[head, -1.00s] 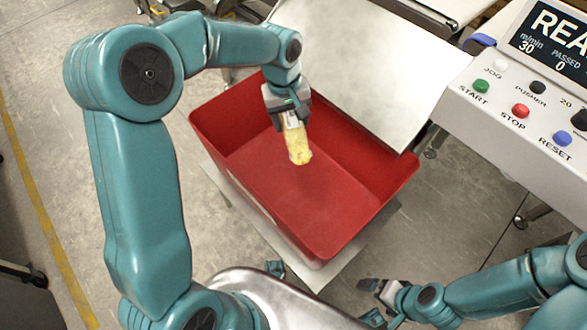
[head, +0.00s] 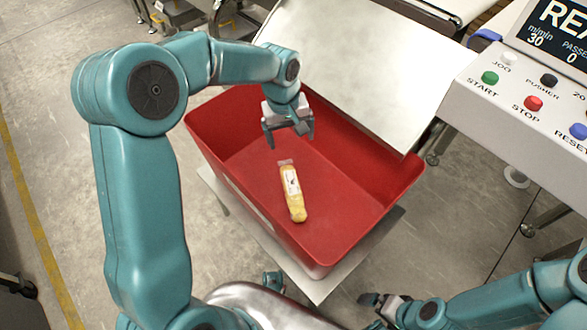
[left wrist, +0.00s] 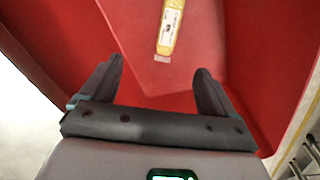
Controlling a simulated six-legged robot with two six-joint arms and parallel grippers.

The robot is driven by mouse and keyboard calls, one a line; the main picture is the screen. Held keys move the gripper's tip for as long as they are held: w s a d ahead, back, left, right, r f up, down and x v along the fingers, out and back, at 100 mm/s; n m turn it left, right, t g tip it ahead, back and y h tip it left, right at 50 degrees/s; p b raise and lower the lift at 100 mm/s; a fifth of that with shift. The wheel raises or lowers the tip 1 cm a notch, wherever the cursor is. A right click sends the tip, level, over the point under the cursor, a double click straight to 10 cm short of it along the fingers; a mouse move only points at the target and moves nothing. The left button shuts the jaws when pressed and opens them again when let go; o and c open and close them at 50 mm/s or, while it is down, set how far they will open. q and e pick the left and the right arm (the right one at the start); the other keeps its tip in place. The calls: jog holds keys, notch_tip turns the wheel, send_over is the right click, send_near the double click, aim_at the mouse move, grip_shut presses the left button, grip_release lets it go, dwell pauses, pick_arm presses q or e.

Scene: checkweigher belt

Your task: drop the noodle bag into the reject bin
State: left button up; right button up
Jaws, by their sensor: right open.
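The noodle bag (head: 292,193), yellow with a white label, is inside the red reject bin (head: 230,172), over its floor and clear of the walls. It also shows in the left wrist view (left wrist: 170,28), beyond my fingertips. My left gripper (head: 290,138) is over the back part of the bin, open and empty, apart from the bag. In the left wrist view its two fingers (left wrist: 160,80) are spread with nothing between them. My right gripper (head: 372,300) is low at the bottom right, outside the bin, and open.
A pale metal chute plate (head: 345,65) slopes at the bin's back edge. A control panel (head: 535,95) with several coloured buttons stands at the right. The bin rests on a light stand (head: 318,288). Grey floor shows at the left.

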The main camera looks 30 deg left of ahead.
pick_arm(q)
notch_tip(320, 180, up, 16)
jog(key=s+a+p, duration=0.1)
jog(key=p, duration=0.4)
jog(key=shift+a+r, duration=0.15)
jog(key=shift+s, duration=0.15)
